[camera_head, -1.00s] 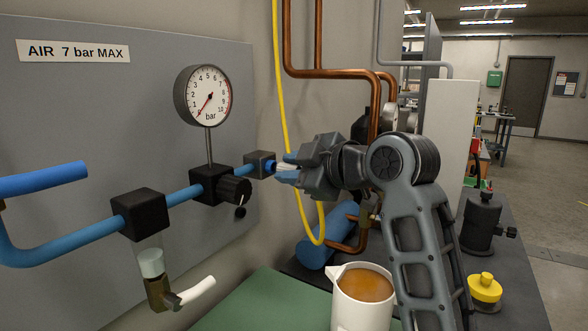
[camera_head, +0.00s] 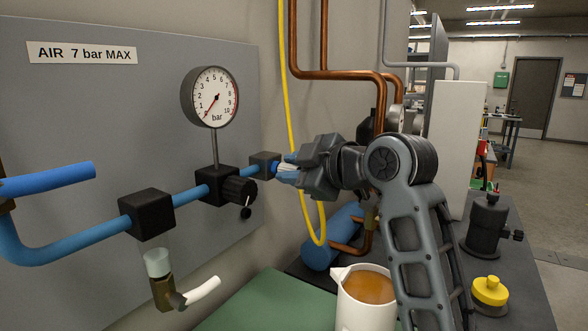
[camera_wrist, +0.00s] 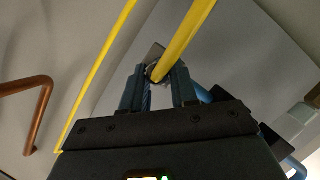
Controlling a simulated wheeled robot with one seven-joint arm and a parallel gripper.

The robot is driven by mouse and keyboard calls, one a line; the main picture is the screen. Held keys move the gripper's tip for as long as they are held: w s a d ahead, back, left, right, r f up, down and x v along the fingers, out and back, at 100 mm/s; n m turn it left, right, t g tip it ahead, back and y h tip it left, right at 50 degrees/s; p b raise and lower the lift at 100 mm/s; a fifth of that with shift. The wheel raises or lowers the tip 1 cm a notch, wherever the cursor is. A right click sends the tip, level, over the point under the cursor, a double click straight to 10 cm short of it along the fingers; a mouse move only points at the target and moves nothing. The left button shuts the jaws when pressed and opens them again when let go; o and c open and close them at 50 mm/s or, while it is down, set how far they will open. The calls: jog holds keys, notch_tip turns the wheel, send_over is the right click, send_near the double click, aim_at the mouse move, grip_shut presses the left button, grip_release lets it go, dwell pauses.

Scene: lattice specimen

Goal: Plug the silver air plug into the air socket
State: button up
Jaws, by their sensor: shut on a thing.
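My gripper (camera_head: 286,170) is shut on the silver air plug (camera_head: 287,167), which shows as a small pale piece between the blue-grey fingers. The socket block (camera_wrist: 152,57) shows behind the fingertips.
The pressure gauge (camera_head: 211,97) and black regulator (camera_head: 217,187) stand left of the socket. Copper pipes (camera_head: 340,74) run behind my gripper. A white jug (camera_head: 362,307) of brown liquid and a blue cylinder (camera_head: 325,245) are below.

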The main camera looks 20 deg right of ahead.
aim_at(294, 169)
jog(key=shift+a, duration=0.1)
jog(key=o, duration=1.5)
jog(key=shift+o, duration=0.2)
jog(key=shift+p+v, duration=0.8)
jog(key=shift+v, duration=1.6)
jog(key=shift+s, duration=0.1)
jog(key=b+v, duration=0.1)
jog(key=v, duration=0.6)
jog(key=shift+s, duration=0.35)
